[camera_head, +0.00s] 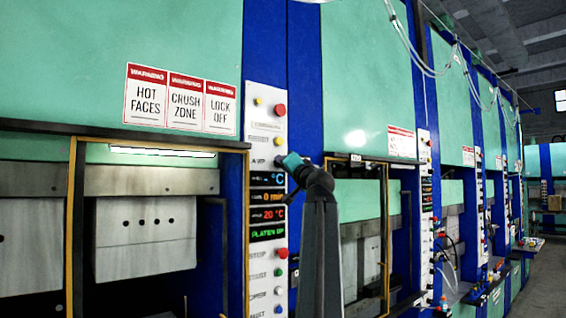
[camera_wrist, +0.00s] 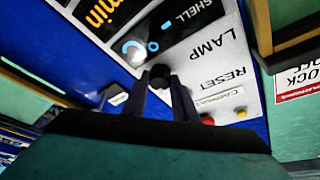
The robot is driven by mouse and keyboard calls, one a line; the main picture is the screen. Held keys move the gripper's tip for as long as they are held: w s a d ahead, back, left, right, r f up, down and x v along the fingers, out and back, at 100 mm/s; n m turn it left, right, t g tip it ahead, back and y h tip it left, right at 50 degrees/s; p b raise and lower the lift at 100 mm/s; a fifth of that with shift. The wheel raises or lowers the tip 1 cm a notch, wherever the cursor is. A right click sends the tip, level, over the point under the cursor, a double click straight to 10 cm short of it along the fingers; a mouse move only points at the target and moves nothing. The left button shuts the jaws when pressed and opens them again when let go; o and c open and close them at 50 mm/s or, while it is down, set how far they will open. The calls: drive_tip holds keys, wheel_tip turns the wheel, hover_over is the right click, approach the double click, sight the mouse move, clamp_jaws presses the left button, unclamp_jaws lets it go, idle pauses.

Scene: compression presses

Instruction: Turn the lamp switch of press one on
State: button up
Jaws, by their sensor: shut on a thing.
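The white control panel (camera_head: 267,100) of the nearest press stands left of my arm in the head view. In the wrist view the panel's label LAMP shows upside down, with a round black knob (camera_wrist: 160,72) beside it. My gripper (camera_wrist: 161,82) is shut on this knob, one dark finger on either side. In the head view my gripper (camera_head: 284,161) reaches the panel's right edge, and its fingers and the knob are hard to make out. The knob's pointing direction cannot be told. A bright white strip (camera_head: 160,151) glows at the top of the press opening.
Above the knob on the panel are a red button (camera_head: 280,110) and a yellow one (camera_head: 258,101); below it are lit displays (camera_head: 268,213). More presses with panels (camera_head: 425,200) line the row to the right. Open floor (camera_head: 545,270) lies at the far right.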

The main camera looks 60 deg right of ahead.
drive_tip(key=shift+r, duration=0.15)
idle(0.3)
drive_tip(key=o, duration=1)
drive_tip(key=shift+o, duration=0.2)
drive_tip(key=b+v, duration=0.5)
drive_tip(key=v, duration=0.9)
